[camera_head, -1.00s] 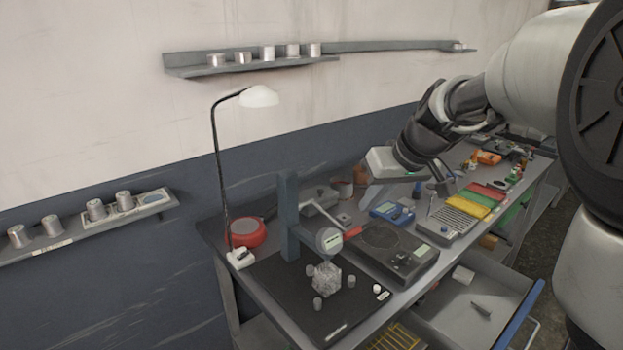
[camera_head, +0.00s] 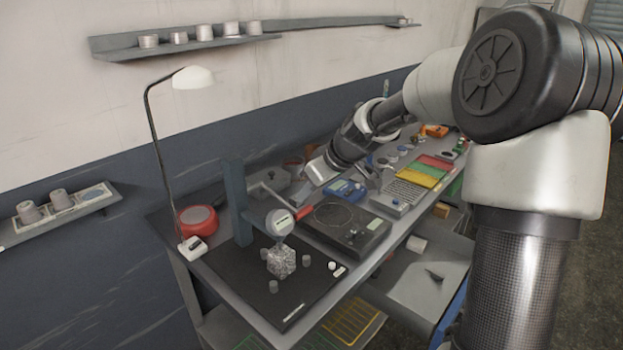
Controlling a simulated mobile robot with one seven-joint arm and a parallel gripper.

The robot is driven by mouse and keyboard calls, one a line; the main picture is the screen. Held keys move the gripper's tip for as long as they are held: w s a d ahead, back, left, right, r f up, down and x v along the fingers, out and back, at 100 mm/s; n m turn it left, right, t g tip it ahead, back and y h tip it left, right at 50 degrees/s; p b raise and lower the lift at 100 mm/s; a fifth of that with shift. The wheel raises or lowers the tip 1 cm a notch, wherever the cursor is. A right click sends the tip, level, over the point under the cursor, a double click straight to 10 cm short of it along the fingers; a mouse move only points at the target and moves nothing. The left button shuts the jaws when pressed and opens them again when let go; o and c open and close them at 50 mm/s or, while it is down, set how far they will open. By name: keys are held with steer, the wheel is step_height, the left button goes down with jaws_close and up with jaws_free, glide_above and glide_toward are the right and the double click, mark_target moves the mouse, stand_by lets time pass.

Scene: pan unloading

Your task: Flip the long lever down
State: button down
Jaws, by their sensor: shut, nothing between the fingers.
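A lever with a red grip (camera_head: 305,212) sticks out beside a round white-faced dial (camera_head: 280,222). The dial is on a blue-grey upright post (camera_head: 236,200) on the bench. A thin pale rod runs from near the grey box behind down toward the red grip; where it joins is too small to tell. My gripper (camera_head: 318,182) is above and slightly right of the red grip, close to it in the picture. Its fingers are shut and empty, small and partly lost against the bench. I cannot tell whether they touch the lever.
A black device with a round plate (camera_head: 346,228) stands right of the post. A lamp (camera_head: 193,78) and red round case (camera_head: 198,220) are at left. An open drawer (camera_head: 410,290) juts out in front. Coloured trays (camera_head: 425,173) lie farther along the bench.

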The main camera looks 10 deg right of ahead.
mark_target(306, 212)
steer(key=shift+s+d+f, duration=0.1)
steer(key=shift+s+f, duration=0.05)
steer(key=shift+f, duration=0.8)
step_height(306, 212, down, 3)
steer(key=b, duration=0.4)
steer(key=shift+r, duration=0.15)
